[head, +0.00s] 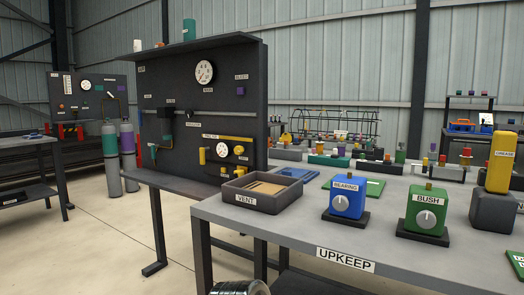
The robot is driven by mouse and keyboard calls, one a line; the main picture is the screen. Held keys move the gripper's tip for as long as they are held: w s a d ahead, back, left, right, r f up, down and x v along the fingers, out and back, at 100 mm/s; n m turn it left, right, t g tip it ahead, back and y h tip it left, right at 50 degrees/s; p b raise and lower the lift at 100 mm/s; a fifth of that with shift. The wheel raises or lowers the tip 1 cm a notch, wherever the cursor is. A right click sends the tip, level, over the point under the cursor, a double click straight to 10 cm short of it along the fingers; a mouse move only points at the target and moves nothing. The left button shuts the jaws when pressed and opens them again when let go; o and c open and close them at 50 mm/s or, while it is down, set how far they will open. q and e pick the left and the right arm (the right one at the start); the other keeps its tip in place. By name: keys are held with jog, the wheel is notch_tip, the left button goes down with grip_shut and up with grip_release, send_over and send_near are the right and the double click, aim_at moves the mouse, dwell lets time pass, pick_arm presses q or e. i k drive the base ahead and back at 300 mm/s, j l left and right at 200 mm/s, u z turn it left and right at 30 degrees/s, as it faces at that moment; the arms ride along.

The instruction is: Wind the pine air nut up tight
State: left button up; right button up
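No air nut can be made out for certain. A dark upright panel (150,90) at the left middle carries gauges, pipes and small labels, most too small to read. A small teal-green part (167,139) sits on its left side below a pipe; I cannot tell whether it is the pine nut. A yellow fitting assembly (228,139) with a round gauge (223,150) is at the panel's lower right. Neither gripper is in view. A rounded metallic part (240,288) shows at the bottom edge; I cannot tell what it is.
The grey UPKEEP bench (290,236) fills the right front. It holds a VENT tray (246,199), a blue BEARING block (347,196), a green BUSH block (427,210) and a yellow GREASE block (501,160). Gas cylinders (111,160) stand left. Open floor (110,245) lies front left.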

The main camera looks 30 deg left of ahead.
aim_at(238, 150)
jog(key=j+z, duration=0.15)
jog(key=j, duration=0.75)
jog(key=j+z, duration=0.15)
jog(key=j, duration=0.75)
jog(key=k+j+z, duration=0.15)
jog(key=j, duration=0.7)
